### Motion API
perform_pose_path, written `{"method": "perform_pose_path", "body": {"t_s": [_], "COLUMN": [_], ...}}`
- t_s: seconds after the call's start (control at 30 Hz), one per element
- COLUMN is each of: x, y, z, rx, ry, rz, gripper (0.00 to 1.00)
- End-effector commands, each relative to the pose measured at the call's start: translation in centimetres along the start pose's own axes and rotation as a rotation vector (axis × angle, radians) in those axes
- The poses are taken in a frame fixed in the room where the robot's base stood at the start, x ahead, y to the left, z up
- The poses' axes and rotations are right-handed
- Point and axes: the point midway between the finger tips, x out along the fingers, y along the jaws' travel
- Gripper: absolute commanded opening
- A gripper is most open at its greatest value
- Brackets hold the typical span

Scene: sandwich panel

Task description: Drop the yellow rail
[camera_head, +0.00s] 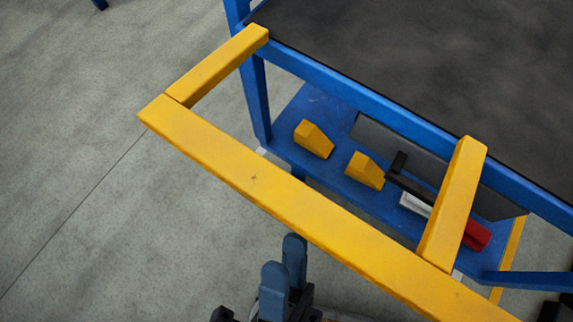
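The yellow rail (260,186) is a long bar that runs diagonally from the left down to the bottom right, where the frame cuts it off. It is joined to the blue-framed table by two shorter yellow arms, one at the left (218,65) and one at the right (455,200). The rail stands out level from the table, raised. My gripper (283,268) is at the bottom centre, with its two blue fingertips just below the rail in the picture. The fingers look apart with nothing seen between them. I cannot tell whether they touch the rail.
The table has a dark top (430,60) and a blue frame (400,122). A blue lower shelf (285,135) holds two yellow blocks (313,139) (364,170), a black-handled item (408,180) and a red item (476,236). Grey floor (80,150) is clear at the left.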

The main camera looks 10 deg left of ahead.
Motion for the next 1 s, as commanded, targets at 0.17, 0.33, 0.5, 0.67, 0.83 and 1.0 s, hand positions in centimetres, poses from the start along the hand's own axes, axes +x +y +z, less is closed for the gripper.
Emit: {"method": "perform_pose_path", "body": {"t_s": [0.17,0.33,0.5,0.67,0.83,1.0], "x": [0.0,-0.5,-1.4,-2.2,-3.2,-4.1], "y": [-0.1,0.3,1.0,1.5,2.1,2.7], "z": [-0.1,0.0,-0.1,-0.1,-0.2,-0.2], "rx": [0.0,0.0,0.0,0.0,0.0,-0.001], "ry": [0.002,0.001,0.002,0.001,0.0,-0.001], "rz": [-0.002,-0.001,-0.001,-0.001,0.0,0.001], "gripper": [0.43,0.43,0.43,0.43,0.43,0.43]}}
